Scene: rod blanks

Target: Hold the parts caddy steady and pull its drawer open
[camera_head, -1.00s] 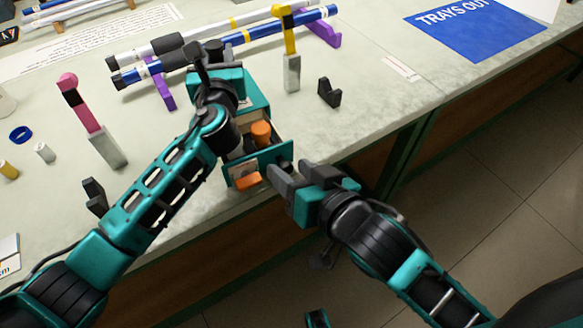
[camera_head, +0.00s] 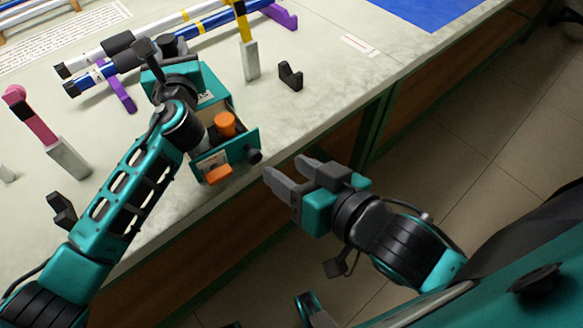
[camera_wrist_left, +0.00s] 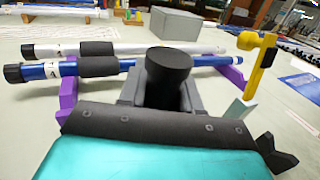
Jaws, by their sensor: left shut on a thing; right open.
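The teal parts caddy (camera_head: 214,88) stands near the table's front edge. Its drawer (camera_head: 240,150) is pulled out toward the edge, showing an orange-capped item (camera_head: 225,123) and other contents inside. A black knob (camera_head: 254,156) sits on the drawer front. My left gripper (camera_head: 168,62) is shut on the caddy's black top post (camera_wrist_left: 170,65), which stands between the fingers in the left wrist view. My left arm hides part of the caddy. My right gripper (camera_head: 286,170) is open and empty, just right of the knob and apart from it, beyond the table edge.
Blue and white rods (camera_head: 130,65) lie on purple supports (camera_head: 122,92) behind the caddy. A yellow-topped upright (camera_head: 249,58) and a black notched block (camera_head: 290,76) stand to its right. A pink-topped upright (camera_head: 66,155) is at left. Floor is clear beyond the edge.

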